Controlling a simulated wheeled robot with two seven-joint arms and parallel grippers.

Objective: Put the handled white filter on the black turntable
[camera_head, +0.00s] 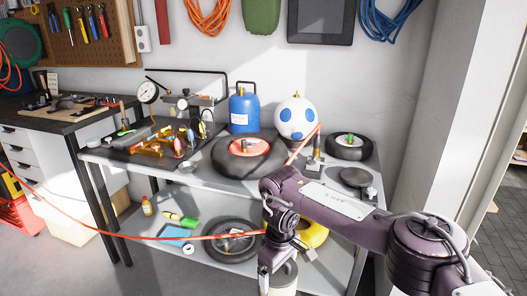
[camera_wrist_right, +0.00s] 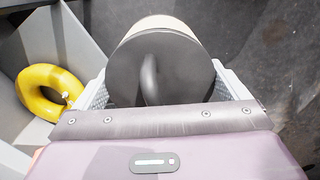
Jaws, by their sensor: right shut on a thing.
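The handled white filter (camera_wrist_right: 190,72) is a cylinder with a grey end face, a curved handle and a cream side, seen between my right gripper's two fingers in the right wrist view. In the head view the filter (camera_head: 284,282) shows as a pale cylinder at the bottom edge, partly hidden. My right gripper (camera_head: 279,266) is shut on it, in front of the bench and below its top. The black turntable (camera_head: 356,178) appears to be the dark round disc on the right of the bench top, above and to the right of the gripper. My left gripper is not in view.
A tyre with a red hub (camera_head: 247,148), a blue canister (camera_head: 243,108) and a spotted white ball (camera_head: 296,117) stand on the bench. The lower shelf holds a wheel (camera_head: 232,256) and a yellow ring (camera_wrist_right: 28,82). A thin red line crosses the head view.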

